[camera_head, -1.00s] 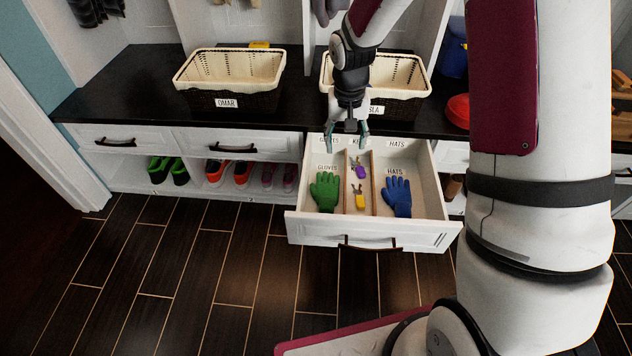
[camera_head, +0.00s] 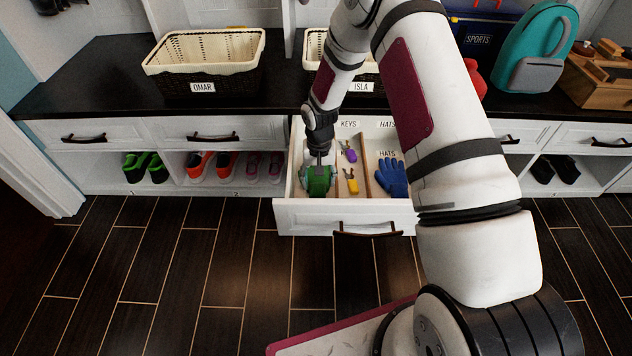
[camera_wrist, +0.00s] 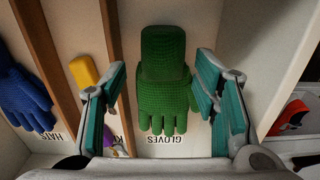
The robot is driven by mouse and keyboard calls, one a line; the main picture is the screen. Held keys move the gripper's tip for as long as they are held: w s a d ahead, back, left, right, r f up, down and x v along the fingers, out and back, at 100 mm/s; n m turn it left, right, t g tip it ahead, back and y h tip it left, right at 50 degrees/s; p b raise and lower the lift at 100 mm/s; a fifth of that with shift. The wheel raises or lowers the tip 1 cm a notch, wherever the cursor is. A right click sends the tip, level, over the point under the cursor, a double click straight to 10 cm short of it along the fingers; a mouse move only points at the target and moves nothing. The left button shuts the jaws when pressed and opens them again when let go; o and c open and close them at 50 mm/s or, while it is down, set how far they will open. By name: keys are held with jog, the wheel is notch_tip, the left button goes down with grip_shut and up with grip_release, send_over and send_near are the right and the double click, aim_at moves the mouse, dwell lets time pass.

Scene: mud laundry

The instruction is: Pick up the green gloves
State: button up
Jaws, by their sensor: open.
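The green gloves (camera_wrist: 165,85) lie flat in the glove compartment of the open drawer (camera_head: 345,218), fingers toward the printed GLOVES label in the wrist view. In the head view the green gloves (camera_head: 316,181) are partly hidden by my gripper (camera_head: 317,178), which is above them in the left compartment. In the wrist view my gripper (camera_wrist: 165,100) is open, with one teal-padded finger on each side of the gloves. Nothing is held. I cannot tell how far above the drawer floor the fingertips are.
Wooden dividers (camera_wrist: 50,60) split the drawer. Keys with yellow (camera_head: 352,186) and purple (camera_head: 351,156) tags lie in the middle compartment, and a blue glove (camera_head: 391,177) lies in the right one. Baskets stand on the dark countertop (camera_head: 110,90) behind.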

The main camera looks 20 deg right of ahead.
aim_at(318, 188)
jog(key=shift+a+f+b, duration=0.15)
jog(key=shift+f+b, duration=1.3)
jog(key=shift+f, duration=1.45)
jog(key=c, duration=0.9)
